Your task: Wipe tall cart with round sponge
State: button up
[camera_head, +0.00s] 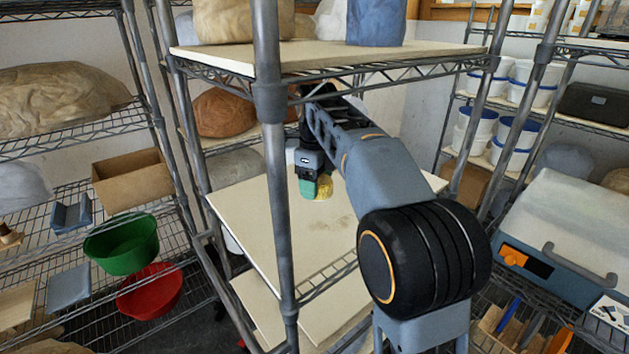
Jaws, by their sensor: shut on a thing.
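The tall cart (262,222) is a grey metal wire rack with pale boards on its shelves, and it stands in front of me. My arm reaches between its posts, under the top shelf and over the middle board. My gripper (317,188) points down there, with green fingertips. It is shut on a yellowish round sponge (324,187), partly hidden by the fingers. The sponge is at or just above the board; I cannot tell if it touches. A faint brownish smudge (340,222) shows on the board in front of the sponge.
The cart's front post (277,190) and its top shelf (330,55), bearing clay blocks, close in my arm. A rack at left holds a green bowl (122,245) and a red bowl (150,292). A grey-white machine (570,235) stands at right. White buckets fill the back right shelves.

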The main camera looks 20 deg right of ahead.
aim_at(336, 235)
jog(key=shift+f+b, duration=2.8)
jog(key=shift+b, duration=0.1)
jog(key=shift+f+b, duration=0.6)
jog(key=shift+f, duration=0.35)
jog(key=shift+s, duration=0.1)
jog(key=shift+s+d+r+b, duration=0.1)
jog(key=shift+s+d+b, duration=0.25)
jog(key=shift+s, duration=0.45)
jog(key=shift+s+d+b, duration=0.3)
jog(key=shift+s+b, duration=0.05)
jog(key=shift+s, duration=0.4)
jog(key=shift+s+d+b, duration=0.35)
jog(key=shift+s+b, duration=0.05)
jog(key=shift+s, duration=0.5)
jog(key=shift+s+d+b, duration=0.35)
jog(key=shift+s, duration=0.5)
jog(key=shift+p, duration=0.35)
jog(key=shift+w, duration=0.1)
